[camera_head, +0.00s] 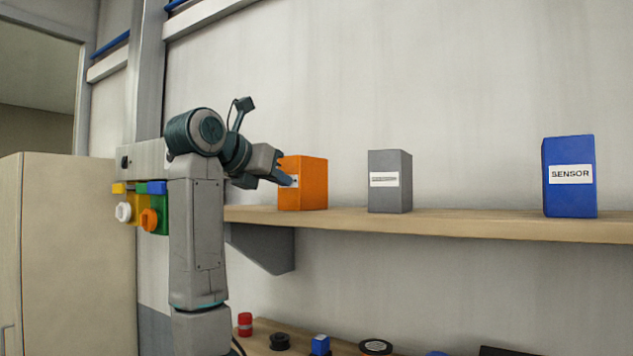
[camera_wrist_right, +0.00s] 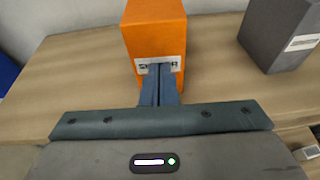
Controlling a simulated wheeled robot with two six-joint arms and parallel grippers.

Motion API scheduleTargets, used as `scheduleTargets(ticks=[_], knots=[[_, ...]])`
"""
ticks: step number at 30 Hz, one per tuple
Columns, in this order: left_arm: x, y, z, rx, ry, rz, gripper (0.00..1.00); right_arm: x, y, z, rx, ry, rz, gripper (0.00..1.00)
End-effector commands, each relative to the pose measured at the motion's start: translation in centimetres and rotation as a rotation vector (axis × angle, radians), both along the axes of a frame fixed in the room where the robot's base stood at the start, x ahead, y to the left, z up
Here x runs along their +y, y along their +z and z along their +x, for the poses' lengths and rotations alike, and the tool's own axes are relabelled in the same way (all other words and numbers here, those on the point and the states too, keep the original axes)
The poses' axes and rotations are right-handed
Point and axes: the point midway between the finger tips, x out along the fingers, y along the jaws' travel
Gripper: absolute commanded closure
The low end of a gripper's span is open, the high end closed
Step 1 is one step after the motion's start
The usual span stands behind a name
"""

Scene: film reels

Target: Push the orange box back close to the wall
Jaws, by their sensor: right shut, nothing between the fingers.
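The orange box (camera_head: 310,185) stands upright on the wooden shelf, at its left end in the head view. In the right wrist view the orange box (camera_wrist_right: 156,32) is straight ahead, with a white label on its front. My right gripper (camera_head: 288,181) is shut and empty, its fingertips at the label on the front of the box. In the wrist view the closed fingertips (camera_wrist_right: 158,68) overlap the label; they look to be touching it or very close. The wall (camera_head: 400,90) rises behind the shelf. My left gripper is not in view.
On the shelf (camera_head: 470,222), a grey box (camera_head: 390,182) stands right of the orange box, with a gap between. A blue SENSOR box (camera_head: 570,178) stands farther right. Several small items lie on a lower surface. A beige cabinet (camera_head: 75,250) is at left.

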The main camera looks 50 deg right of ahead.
Motion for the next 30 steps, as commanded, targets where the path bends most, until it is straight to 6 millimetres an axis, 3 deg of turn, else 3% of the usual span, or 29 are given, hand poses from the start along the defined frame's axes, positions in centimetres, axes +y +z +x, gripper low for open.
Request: scheduleTargets(ticks=[30], knots=[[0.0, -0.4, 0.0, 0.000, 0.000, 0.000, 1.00, -5.2, 0.0, 0.1, 0.000, -0.003, 0.000, 1.00]])
